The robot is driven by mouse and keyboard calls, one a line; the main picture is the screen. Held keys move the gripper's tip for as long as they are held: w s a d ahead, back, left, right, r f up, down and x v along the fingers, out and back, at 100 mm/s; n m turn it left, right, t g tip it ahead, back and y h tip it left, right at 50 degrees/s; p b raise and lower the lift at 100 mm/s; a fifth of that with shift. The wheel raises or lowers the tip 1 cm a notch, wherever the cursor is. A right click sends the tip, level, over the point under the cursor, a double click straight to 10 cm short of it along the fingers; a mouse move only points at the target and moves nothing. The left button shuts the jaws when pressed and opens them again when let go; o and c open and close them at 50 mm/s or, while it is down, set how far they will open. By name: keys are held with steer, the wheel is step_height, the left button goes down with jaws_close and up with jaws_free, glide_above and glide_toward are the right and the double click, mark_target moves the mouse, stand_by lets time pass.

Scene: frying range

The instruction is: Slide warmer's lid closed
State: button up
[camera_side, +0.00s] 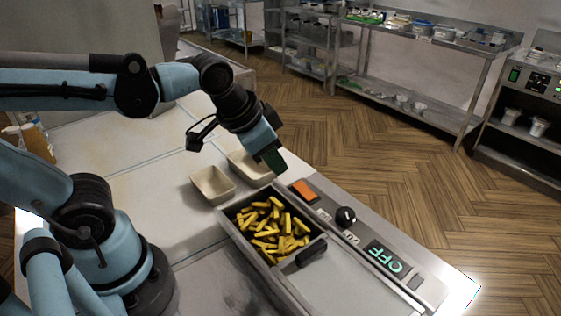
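The warmer (240,234) is a long grey metal bin set in the counter. Its far half is uncovered and shows many yellow fries (270,230). The pale lid (345,290) appears to lie over the part nearer the camera, with a black handle (311,253) at its edge beside the fries. My gripper (273,160) hangs above the counter behind the warmer, beyond the fries and apart from the handle. Its dark green end points down, and I cannot make out a gap between the fingers.
Two beige trays, one on the left (212,184) and one partly under my gripper (247,171), sit behind the warmer. A control panel with an orange switch (304,190), a black knob (345,216) and an "OFF" display (386,258) runs along its right side.

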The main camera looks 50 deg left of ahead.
steer(key=d+r+m+g, duration=0.1)
steer(key=d+m, duration=0.1)
steer(key=d, duration=0.2)
steer(key=w+d+r+m+g+y, duration=0.1)
steer(key=d+m, duration=0.2)
steer(key=d, duration=0.1)
steer(key=d+m+g, duration=0.2)
steer(key=d+m, duration=0.1)
steer(key=d, duration=0.1)
steer(key=shift+w+d+r, duration=0.4)
jaws_close()
steer(key=m+g+y, duration=0.2)
steer(key=m+y, duration=0.2)
steer(key=m, duration=0.3)
glide_toward(337, 275)
steer(key=x, duration=0.5)
steer(key=shift+s, duration=0.1)
steer(key=a, duration=0.2)
steer(key=shift+a+r, duration=0.15)
steer(key=shift+a, duration=0.85)
steer(key=a, duration=1.9)
steer(key=shift+d, duration=0.1)
